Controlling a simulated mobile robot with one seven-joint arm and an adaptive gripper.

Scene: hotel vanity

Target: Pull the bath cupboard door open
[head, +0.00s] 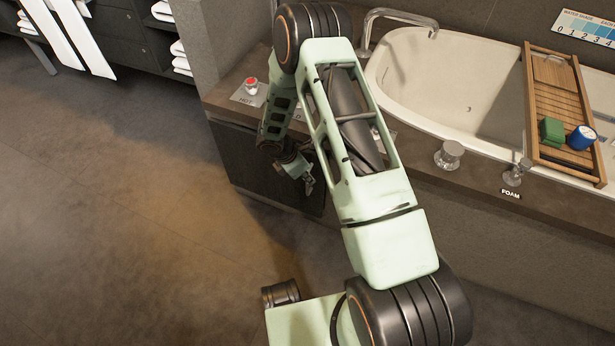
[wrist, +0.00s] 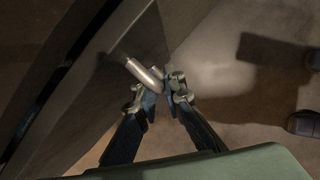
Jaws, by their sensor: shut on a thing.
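The bath cupboard door (head: 240,153) is a dark panel under the counter, left of the tub, partly hidden by my arm. In the wrist view the dark door face (wrist: 88,105) runs diagonally on the left. Its handle (wrist: 144,74) is a short pale metal bar standing off the face. My gripper (wrist: 163,90) is shut on the handle near its lower end. In the head view my gripper (head: 309,183) is small and in front of the cupboard; the handle is hidden there. I cannot tell whether the door stands ajar.
The counter (head: 222,97) with a red button (head: 251,82) is above the cupboard. The bathtub (head: 460,85) holds a wooden tray (head: 548,72) across it, with a green block and a blue roll. The floor (head: 130,210) at the left is clear.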

